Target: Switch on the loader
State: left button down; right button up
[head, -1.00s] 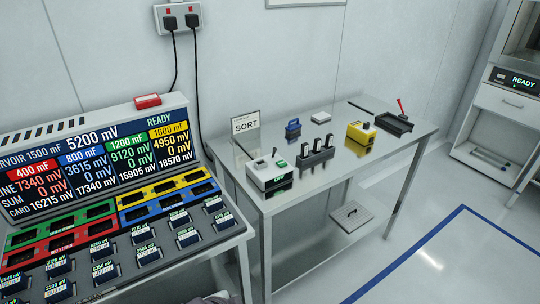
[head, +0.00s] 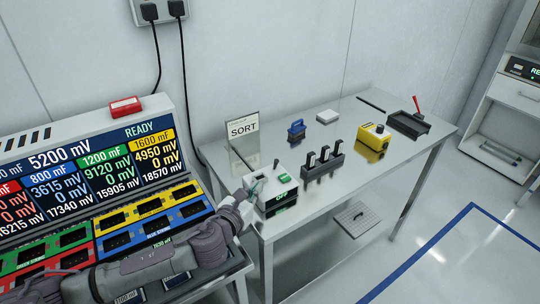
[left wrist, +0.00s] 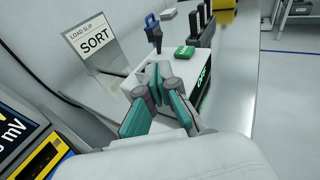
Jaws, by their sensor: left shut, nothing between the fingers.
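The loader appears to be the white box (head: 291,184) at the table's near left corner, with a dark toggle lever (head: 276,164), a green button (head: 285,178) and a green-lit front display (head: 281,198), which seems to read OFF. My left gripper (head: 257,184) is shut and empty at the box's left side, close to its top. In the left wrist view its fingertips (left wrist: 157,78) are together over the white box, just in front of the lever, with the green button (left wrist: 185,52) to the right. I cannot tell whether the fingers touch the box. My right gripper is out of view.
A SORT card (head: 242,129) stands behind the box. A dark rack (head: 322,162) stands to its right, with a blue-handled block (head: 297,130), a yellow box (head: 374,136) and a black tray with a red lever (head: 408,124) beyond. The display console (head: 160,110) is at left.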

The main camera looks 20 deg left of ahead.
aim_at(275, 164)
pick_arm(q)
jog(key=shift+w+a, duration=0.1)
jog(key=shift+w, duration=0.25)
jog(key=shift+r, duration=0.25)
jog(key=shift+s+d+r, duration=0.2)
jog(key=shift+s, duration=0.3)
jog(key=shift+w, duration=0.25)
jog(key=w, duration=0.2)
jog(key=w+f, duration=0.1)
jog(key=w, duration=0.5)
jog(key=shift+d+f+p, duration=0.25)
jog(key=shift+d+p, duration=0.1)
jog(key=shift+w+f, duration=0.1)
jog(key=shift+w, duration=0.7)
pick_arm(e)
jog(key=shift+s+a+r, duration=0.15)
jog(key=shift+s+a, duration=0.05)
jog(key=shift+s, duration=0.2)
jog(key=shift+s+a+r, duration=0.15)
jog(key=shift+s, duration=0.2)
